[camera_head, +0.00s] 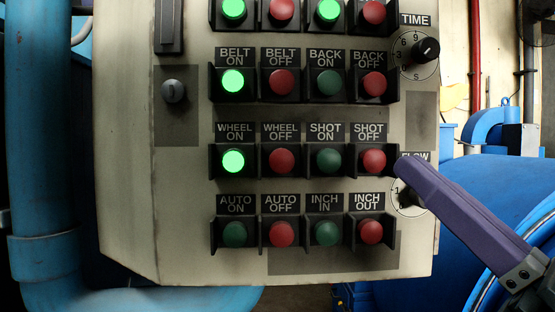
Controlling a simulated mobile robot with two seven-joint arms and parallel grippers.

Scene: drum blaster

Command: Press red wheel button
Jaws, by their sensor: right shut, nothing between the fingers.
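The red wheel button, labelled WHEEL OFF (281,160), sits in the third visible row of a beige control panel (180,225). The green WHEEL ON button (233,159) to its left is lit. My right gripper (402,167) comes in from the lower right. Its purple fingers are shut and empty. The tip is just right of the red SHOT OFF button (371,159), over the edge of the FLOW dial; I cannot tell whether it touches the panel. The WHEEL OFF button is unobstructed. My left gripper is not in view.
Rows of other buttons surround it, with dark guards between them. A TIME dial (426,50) is at the upper right, and the FLOW dial is partly hidden by my gripper. A blue pipe (35,130) runs down the left. Blue machinery (480,180) stands behind at right.

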